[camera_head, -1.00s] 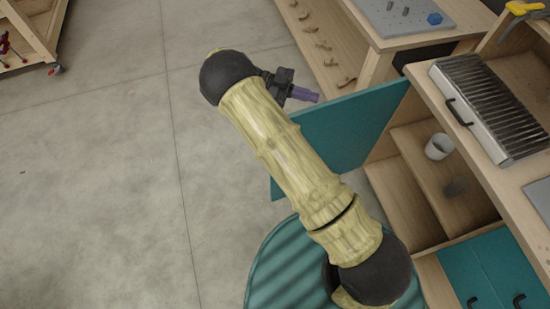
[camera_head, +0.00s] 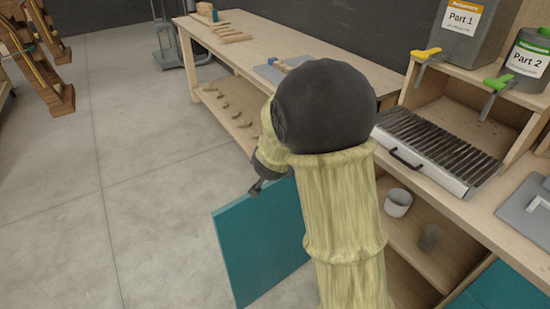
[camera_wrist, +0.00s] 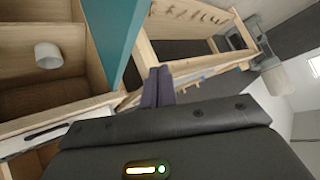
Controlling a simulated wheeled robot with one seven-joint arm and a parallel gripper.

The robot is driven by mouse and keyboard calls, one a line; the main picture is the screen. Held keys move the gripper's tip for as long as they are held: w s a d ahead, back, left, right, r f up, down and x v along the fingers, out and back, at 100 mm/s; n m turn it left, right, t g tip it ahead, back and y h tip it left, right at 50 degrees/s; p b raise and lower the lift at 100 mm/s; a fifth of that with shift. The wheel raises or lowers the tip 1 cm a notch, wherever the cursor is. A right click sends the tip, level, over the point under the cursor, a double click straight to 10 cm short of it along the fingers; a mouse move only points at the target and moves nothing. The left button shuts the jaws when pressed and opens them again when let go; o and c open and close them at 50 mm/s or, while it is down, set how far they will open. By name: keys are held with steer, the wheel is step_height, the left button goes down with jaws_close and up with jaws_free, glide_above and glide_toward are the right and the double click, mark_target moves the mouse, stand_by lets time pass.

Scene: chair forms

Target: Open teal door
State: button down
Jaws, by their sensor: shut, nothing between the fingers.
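The teal door (camera_head: 262,240) stands swung open from the wooden cabinet, its panel jutting out over the floor. In the wrist view the door (camera_wrist: 112,38) rises beside my gripper (camera_wrist: 158,72), on the left of the purple fingers. The fingers are closed together with nothing between them. They are close to the door, but I cannot tell whether they touch it. The open compartment (camera_head: 440,262) shows behind the door.
A white cup (camera_head: 398,203) and a dark glass stand inside the cabinet. A grill-like tray (camera_head: 440,150) with a handle sits on the worktop. A long wooden bench (camera_head: 230,45) runs behind.

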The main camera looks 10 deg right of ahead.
steer(key=s+f+n+g+y+b, duration=0.1)
steer(key=s+f+n+g+b, duration=0.1)
steer(key=s, duration=1)
steer(key=s+d+f+n+g+y+b, duration=0.1)
steer(key=s+f+n+g+b, duration=0.2)
steer(key=s, duration=0.9)
step_height(320, 180, down, 4)
steer(key=shift+s+d+r+n+g+y, duration=0.15)
steer(key=shift+n+g+y, duration=0.15)
steer(key=shift+n+g, duration=0.55)
